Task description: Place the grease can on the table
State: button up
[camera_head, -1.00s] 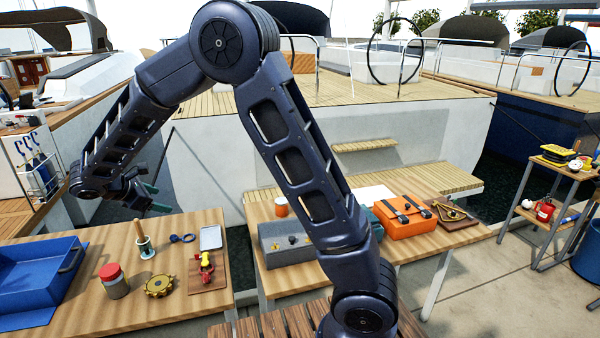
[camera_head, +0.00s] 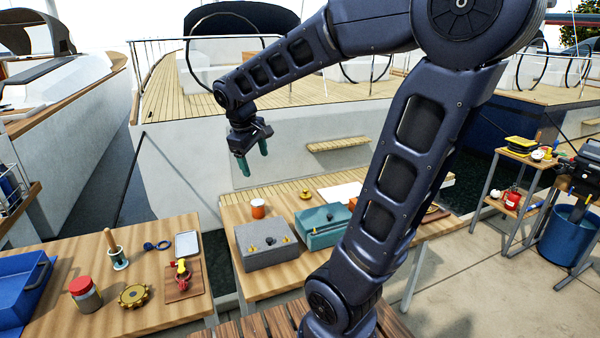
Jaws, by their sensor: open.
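No label shows which item is the grease can. A small orange can (camera_head: 258,209) with a pale top stands upright at the back left of the middle table (camera_head: 236,212). A jar with a red lid (camera_head: 84,294) stands on the left table (camera_head: 60,327). A small red can (camera_head: 511,200) is on the lower shelf of the right stand. My gripper (camera_head: 253,166) points down with its teal fingers apart and empty. It hangs in the air above and behind the middle table, clear of the orange can.
The middle table holds a grey box (camera_head: 264,246) and a teal box (camera_head: 322,226); my arm hides part of its right side. The left table holds a blue bin (camera_head: 22,290), a brass gear (camera_head: 134,296) and a board with a red-and-yellow tool (camera_head: 182,270). A blue bucket (camera_head: 565,238) stands right.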

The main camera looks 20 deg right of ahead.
jog(key=s+d+m+t+y, duration=0.2)
jog(key=s+d+m, duration=0.6)
jog(key=s, duration=0.4)
jog(key=shift+d+f, duration=0.35)
jog(key=shift+d, duration=0.1)
